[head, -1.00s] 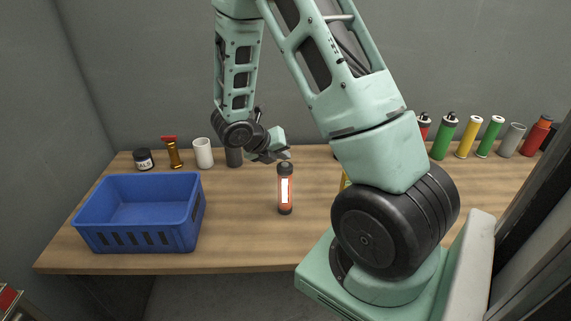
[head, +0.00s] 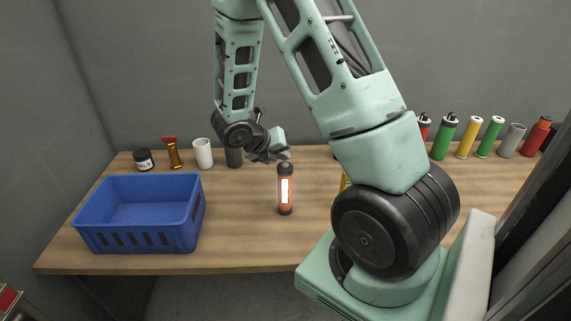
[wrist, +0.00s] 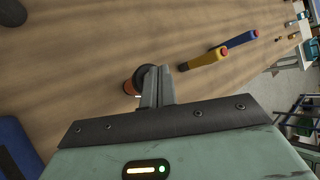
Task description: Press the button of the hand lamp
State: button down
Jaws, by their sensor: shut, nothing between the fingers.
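The hand lamp (head: 285,192) stands upright on the table, orange with black ends and a bright white panel on its front. Its dark top and part of its orange body show in the wrist view (wrist: 130,88), partly hidden behind my fingers. My gripper (head: 287,156) is shut and empty, its fingertips just above the lamp's top. In the wrist view the closed fingers (wrist: 158,84) overlap the lamp's black top. I cannot tell whether they touch it. The button itself cannot be made out.
A blue crate (head: 150,242) stands at the table's left front. A jar (head: 144,160), an orange-brown stand (head: 174,154) and a white cylinder (head: 203,154) stand behind it. Several coloured cylinders line the back right. A yellow tool (wrist: 203,59) and a blue one (wrist: 240,40) lie beyond the lamp.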

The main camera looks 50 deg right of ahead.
jog(key=shift+f, duration=0.2)
dwell(0.4)
jog(key=shift+f+b, duration=0.25)
jog(key=shift+b, duration=0.05)
jog(key=shift+f, duration=0.15)
dwell(0.4)
jog(key=shift+r+p, duration=0.5)
jog(key=shift+r, duration=0.15)
notch_tip(320, 180, up, 6)
jog(key=p, duration=0.5)
jog(key=shift+p, duration=0.3)
